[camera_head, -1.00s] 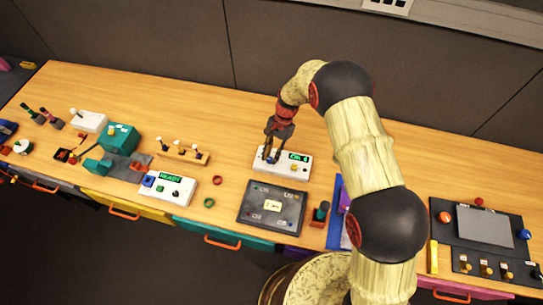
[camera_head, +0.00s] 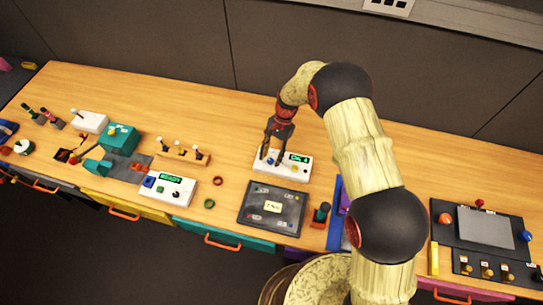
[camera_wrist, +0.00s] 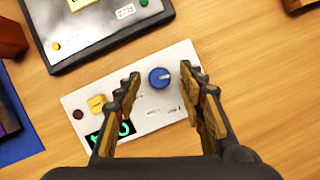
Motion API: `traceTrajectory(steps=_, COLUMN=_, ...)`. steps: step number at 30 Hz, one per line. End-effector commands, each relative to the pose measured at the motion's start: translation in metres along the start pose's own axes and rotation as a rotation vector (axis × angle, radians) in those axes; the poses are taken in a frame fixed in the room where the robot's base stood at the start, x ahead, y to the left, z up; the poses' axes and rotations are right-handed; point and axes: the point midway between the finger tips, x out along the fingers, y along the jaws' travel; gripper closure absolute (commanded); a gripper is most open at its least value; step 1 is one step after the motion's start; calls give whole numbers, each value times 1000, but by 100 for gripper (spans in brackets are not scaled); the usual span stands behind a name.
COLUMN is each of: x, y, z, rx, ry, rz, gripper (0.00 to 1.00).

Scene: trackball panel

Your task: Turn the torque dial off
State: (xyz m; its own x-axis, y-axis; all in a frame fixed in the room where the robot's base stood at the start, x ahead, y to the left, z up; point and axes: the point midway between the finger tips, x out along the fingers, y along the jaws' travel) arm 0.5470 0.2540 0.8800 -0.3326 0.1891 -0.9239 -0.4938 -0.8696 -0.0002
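A white control panel (camera_head: 265,169) lies on the wooden bench, with a blue round dial, a yellow button and a dark display with green characters. The blue dial (camera_wrist: 159,77) has a pale pointer mark; its label is too small to read, so I cannot confirm it says torque. The display (camera_wrist: 110,132) is partly hidden by a finger in the wrist view; in the head view it seems to read "ON 4". My gripper (camera_wrist: 160,75) is open and points down over the panel, one finger on each side of the dial, with visible gaps. My gripper also shows in the head view (camera_head: 271,160).
A dark plate (camera_head: 253,219) with labelled buttons lies in front of the panel. A white READY box (camera_head: 168,189) stands to the left. A blue tray (camera_head: 335,226) and a small joystick (camera_head: 321,213) are to the right. Bench behind the panel is clear.

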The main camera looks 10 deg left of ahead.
Motion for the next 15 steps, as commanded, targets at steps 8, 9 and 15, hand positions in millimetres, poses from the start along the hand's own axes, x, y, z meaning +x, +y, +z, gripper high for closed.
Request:
traceTrajectory(steps=8, x=-2, y=0, z=0, rx=0, ry=0, rz=0, gripper=60)
traceTrajectory(steps=9, x=-5, y=0, z=0, rx=0, ry=0, rz=-1, gripper=60)
traceTrajectory(steps=15, x=-35, y=0, z=-1, rx=1, ry=3, rz=-3, gripper=60)
